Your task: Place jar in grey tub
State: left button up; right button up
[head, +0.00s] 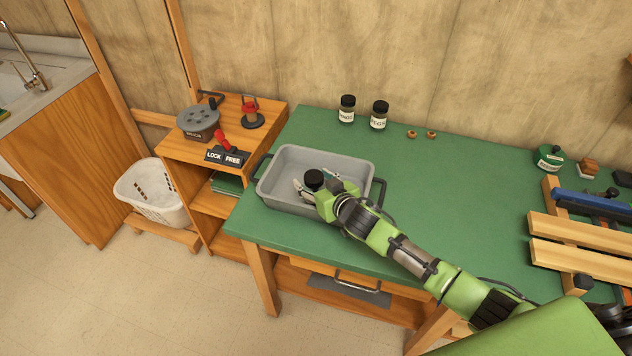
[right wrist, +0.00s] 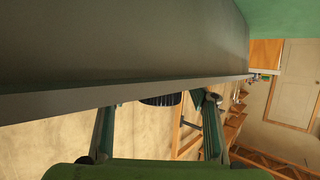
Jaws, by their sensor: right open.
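The grey tub (head: 322,156) stands on the left part of the green bench. A jar with a black lid (head: 314,177) is at the tub, and its lower part is hidden by my gripper. My right gripper (head: 312,187) reaches into the tub from the right, its open fingers around or beside the jar; I cannot tell whether they touch it. In the right wrist view a grey tub wall (right wrist: 120,45) fills the top, and a dark ribbed lid edge (right wrist: 161,100) shows between the spread fingers. Whether the jar rests on the tub floor is hidden. My left gripper is out of view.
Two black-lidded jars (head: 347,109) (head: 379,115) stand at the bench's back, beside two small rings (head: 421,134). A wooden cabinet (head: 180,150) with a lock/free switch adjoins the left. Wooden slats (head: 575,245) lie right. The middle of the bench is clear.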

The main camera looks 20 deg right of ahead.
jog(key=shift+r, duration=0.15)
jog(key=b+v, duration=0.1)
jog(key=v, duration=1.1)
